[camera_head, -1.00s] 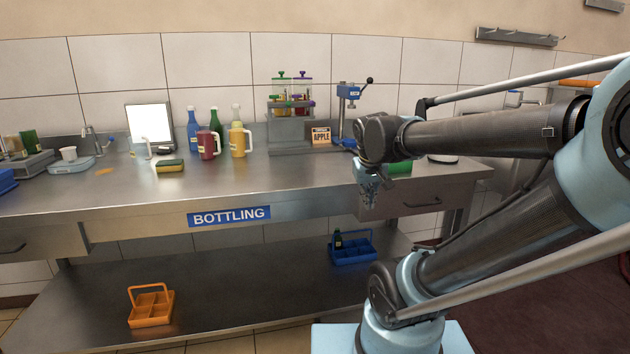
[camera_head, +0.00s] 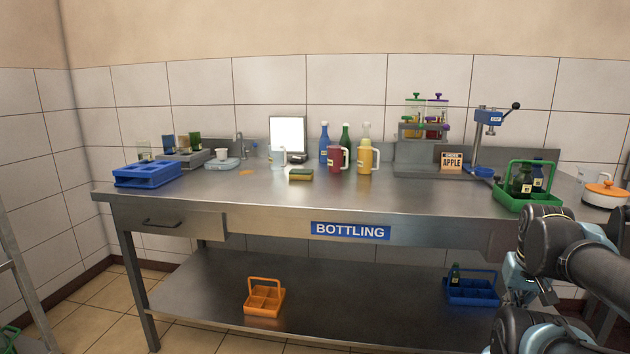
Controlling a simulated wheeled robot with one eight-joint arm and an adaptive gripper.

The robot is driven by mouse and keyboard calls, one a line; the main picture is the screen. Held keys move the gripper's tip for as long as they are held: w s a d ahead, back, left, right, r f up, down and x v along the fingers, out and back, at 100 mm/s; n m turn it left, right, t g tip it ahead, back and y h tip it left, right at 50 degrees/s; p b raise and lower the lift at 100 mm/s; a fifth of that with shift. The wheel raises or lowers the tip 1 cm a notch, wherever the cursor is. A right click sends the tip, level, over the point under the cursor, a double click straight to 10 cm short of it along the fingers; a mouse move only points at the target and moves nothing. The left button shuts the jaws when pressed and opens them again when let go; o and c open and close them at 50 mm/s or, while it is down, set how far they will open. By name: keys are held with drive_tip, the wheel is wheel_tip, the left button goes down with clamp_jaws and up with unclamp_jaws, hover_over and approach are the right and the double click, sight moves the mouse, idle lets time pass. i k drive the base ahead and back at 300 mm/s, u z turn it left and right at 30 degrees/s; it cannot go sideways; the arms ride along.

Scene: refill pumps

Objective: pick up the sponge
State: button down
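The sponge (camera_head: 301,174), yellow with a dark green top, lies flat on the steel bottling table (camera_head: 230,198), left of the red pitcher. Nothing covers it. My gripper (camera_head: 527,287) is at the lower right, in front of the table's right part and well away from the sponge. It hangs below my dark wrist, and its fingers are small and partly hidden, so I cannot tell whether they are open or shut.
Near the sponge stand a red pitcher (camera_head: 338,159), a yellow pitcher (camera_head: 368,157) and a clear mug (camera_head: 278,158). A green bottle carrier (camera_head: 528,201) stands at the right, a blue crate (camera_head: 147,174) at the left. The tabletop in front of the sponge is clear.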

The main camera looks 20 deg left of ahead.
sight(294, 175)
drive_tip(key=u, duration=1.2)
